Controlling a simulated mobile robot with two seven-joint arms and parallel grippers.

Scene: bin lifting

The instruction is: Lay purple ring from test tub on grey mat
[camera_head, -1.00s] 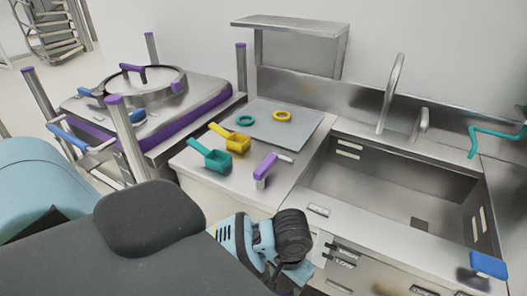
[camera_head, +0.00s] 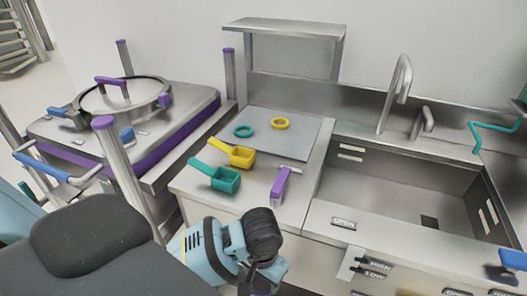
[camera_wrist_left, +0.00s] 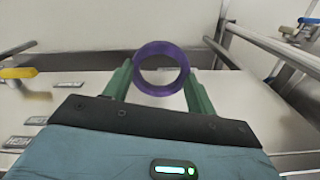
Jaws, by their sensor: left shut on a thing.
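The purple ring (camera_wrist_left: 160,91) is in the left wrist view, held upright between the green fingers of my left gripper (camera_wrist_left: 160,74), which is shut on it. In the head view my left wrist is low in the middle, in front of the counter, and the fingers are mostly hidden at the bottom edge. The grey mat (camera_head: 287,149) lies flat on the counter, beyond my wrist. A teal ring (camera_head: 236,134) and a yellow ring (camera_head: 280,128) lie on it, apart. I cannot tell which container is the test tub. My right gripper is not in view.
A yellow scoop (camera_head: 241,157), a teal scoop (camera_head: 226,181) and a purple-handled tool (camera_head: 280,187) lie on the counter before the mat. A steel sink (camera_head: 395,195) with a tap (camera_head: 397,90) is to the right. The mat's front part is clear.

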